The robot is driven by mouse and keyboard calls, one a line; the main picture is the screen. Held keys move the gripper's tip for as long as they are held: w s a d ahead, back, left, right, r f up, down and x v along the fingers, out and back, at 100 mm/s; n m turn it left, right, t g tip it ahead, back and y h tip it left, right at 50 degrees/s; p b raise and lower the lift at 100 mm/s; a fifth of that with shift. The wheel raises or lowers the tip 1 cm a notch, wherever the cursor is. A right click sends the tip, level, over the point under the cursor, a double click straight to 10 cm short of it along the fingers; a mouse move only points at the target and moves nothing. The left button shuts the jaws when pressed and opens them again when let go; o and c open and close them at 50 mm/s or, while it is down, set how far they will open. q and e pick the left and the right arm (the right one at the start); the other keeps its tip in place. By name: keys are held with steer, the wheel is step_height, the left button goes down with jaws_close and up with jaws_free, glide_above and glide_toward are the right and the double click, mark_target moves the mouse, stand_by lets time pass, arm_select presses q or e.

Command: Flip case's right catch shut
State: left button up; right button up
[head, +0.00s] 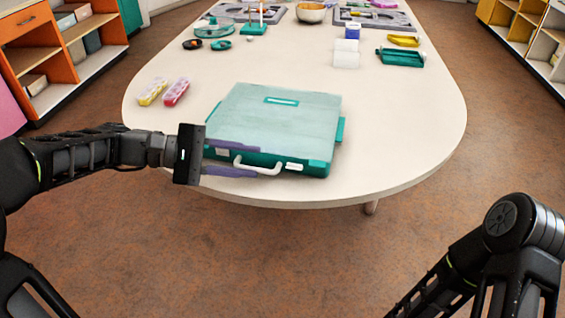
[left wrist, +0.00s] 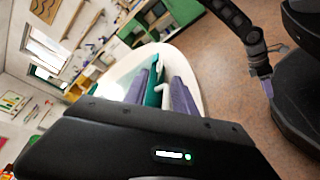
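The teal case (head: 318,162) with a pale translucent lid lies closed on the near end of the table. Its white handle (head: 262,171) is on the front side. In the left wrist view, teal case (left wrist: 153,93) shows between the fingers.
A yellow bead box (head: 152,92) and a red one (head: 177,92) lie left of the case. The table right of the case is clear.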

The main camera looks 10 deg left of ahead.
mark_target(301, 167)
arm_select(q)
steer(key=b+x, duration=0.1)
steer(key=x, duration=0.6)
steer(key=shift+w+d+f+b, duration=0.1)
steer(key=shift+d+b, duration=0.2)
jaws_close()
stand_by(0.4)
